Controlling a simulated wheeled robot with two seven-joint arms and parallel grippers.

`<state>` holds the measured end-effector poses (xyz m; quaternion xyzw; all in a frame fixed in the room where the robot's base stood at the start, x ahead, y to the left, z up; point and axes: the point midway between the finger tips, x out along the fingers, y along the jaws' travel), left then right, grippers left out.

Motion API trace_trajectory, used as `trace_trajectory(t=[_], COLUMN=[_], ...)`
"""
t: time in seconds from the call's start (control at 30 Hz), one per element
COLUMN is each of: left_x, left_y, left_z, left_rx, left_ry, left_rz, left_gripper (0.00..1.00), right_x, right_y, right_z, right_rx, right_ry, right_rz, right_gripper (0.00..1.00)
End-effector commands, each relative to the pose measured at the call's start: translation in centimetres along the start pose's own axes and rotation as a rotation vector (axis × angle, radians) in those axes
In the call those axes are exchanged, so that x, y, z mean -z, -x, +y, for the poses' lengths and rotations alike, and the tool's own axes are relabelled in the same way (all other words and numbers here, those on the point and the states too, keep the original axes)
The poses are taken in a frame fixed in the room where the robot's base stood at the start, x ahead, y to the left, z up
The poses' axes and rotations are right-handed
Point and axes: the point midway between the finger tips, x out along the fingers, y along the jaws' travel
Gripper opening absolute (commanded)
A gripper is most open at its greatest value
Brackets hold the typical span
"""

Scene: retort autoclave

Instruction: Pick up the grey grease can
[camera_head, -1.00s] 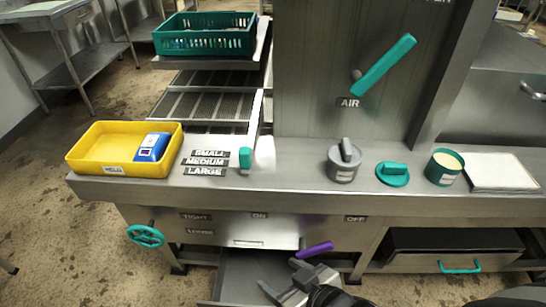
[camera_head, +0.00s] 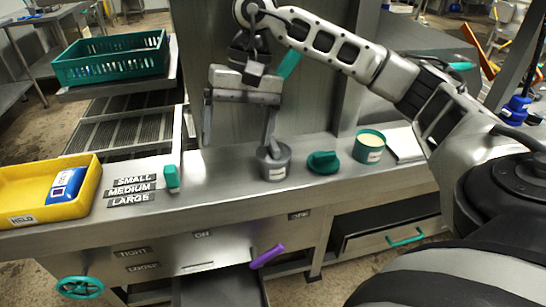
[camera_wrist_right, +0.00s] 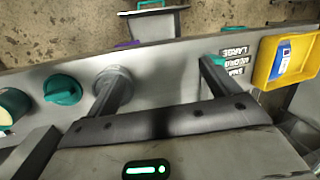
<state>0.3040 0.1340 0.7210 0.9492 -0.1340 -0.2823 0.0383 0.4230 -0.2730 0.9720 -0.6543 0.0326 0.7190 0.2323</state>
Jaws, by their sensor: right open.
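The grey grease can (camera_head: 273,163) stands on the steel counter, right of centre in the head view. It also shows in the right wrist view (camera_wrist_right: 117,74). My right gripper (camera_head: 238,147) is open, its fingers pointing down, with nothing between them. Its right-hand finger in the head view overlaps the top of the can and hides the can's grey handle. The other finger is well left of the can, in front of the back panel. I cannot tell whether the finger touches the can. My left gripper is not in view.
A purple handle (camera_head: 267,256) sticks out below the counter.

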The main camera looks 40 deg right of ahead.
Motion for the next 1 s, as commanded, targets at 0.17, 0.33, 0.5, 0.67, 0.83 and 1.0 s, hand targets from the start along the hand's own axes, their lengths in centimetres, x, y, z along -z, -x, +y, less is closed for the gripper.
trace_trajectory(t=[0.17, 0.33, 0.5, 0.67, 0.83, 1.0], left_x=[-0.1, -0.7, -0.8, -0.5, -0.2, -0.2], left_y=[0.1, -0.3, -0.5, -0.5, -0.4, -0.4], left_z=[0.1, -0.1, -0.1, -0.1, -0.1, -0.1], left_rx=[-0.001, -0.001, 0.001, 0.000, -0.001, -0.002], left_ry=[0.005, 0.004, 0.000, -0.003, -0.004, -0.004], left_rz=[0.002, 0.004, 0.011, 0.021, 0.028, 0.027], left_gripper=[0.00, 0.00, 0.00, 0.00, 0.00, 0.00], right_x=[1.8, 2.1, 2.6, 3.0, 3.4, 3.7], right_y=[5.4, 4.7, 1.4, -1.7, -3.5, -4.5], right_z=[5.8, 7.5, 8.4, 9.2, 9.5, 9.6], right_rx=[-0.223, -0.273, -0.273, -0.271, -0.268, -0.267], right_ry=[0.061, 0.071, 0.070, 0.072, 0.073, 0.072], right_rz=[0.123, 0.132, 0.130, 0.131, 0.133, 0.133], right_gripper=[0.88, 0.88, 0.88, 0.88, 0.88, 0.88])
